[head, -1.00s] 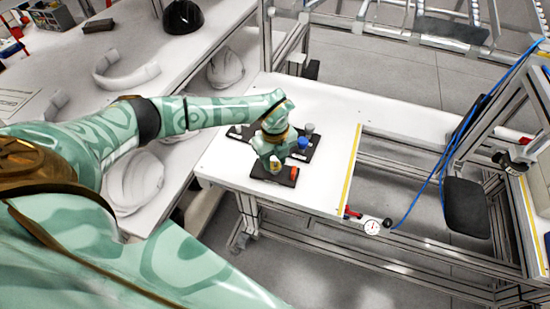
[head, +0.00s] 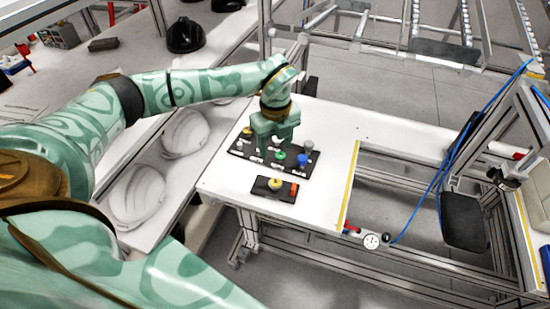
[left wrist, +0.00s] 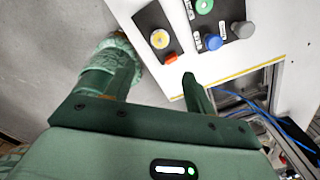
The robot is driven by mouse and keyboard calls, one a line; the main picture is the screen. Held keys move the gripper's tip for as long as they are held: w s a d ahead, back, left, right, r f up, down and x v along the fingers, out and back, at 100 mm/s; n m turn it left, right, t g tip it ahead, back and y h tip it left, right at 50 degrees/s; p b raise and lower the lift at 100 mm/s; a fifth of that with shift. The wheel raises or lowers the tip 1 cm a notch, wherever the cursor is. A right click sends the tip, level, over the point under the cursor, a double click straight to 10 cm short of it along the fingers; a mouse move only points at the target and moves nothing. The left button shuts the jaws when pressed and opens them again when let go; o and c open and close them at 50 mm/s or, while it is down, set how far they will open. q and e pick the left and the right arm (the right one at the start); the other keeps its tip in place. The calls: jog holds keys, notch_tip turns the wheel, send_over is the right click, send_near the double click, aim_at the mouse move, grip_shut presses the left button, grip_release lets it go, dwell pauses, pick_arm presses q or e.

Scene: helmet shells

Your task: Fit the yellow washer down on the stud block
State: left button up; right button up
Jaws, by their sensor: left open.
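The yellow washer (head: 275,183) lies on the small black stud block (head: 262,190) near the front of the white table. In the left wrist view the washer (left wrist: 160,39) is a yellow ring with a pale centre, apparently around a stud; I cannot tell whether it is fully down. An orange-red piece (head: 294,188) is at the block's right end. My left gripper (head: 274,147) is open, above the larger black board behind the block and apart from the washer. It is empty between its fingers in the wrist view (left wrist: 152,85). My right gripper is out of view.
The larger black board (head: 240,152) carries a green ring (head: 280,155), a blue piece (head: 302,160) and a grey piece (head: 308,146). White helmet shells (head: 138,195) lie on the left. The table (head: 330,130) is clear to the right, up to a yellow edge strip (head: 349,190).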

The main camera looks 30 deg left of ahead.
pick_arm(q)
notch_tip(320, 180, up, 2)
jog(key=shift+r, duration=0.25)
dwell(0.4)
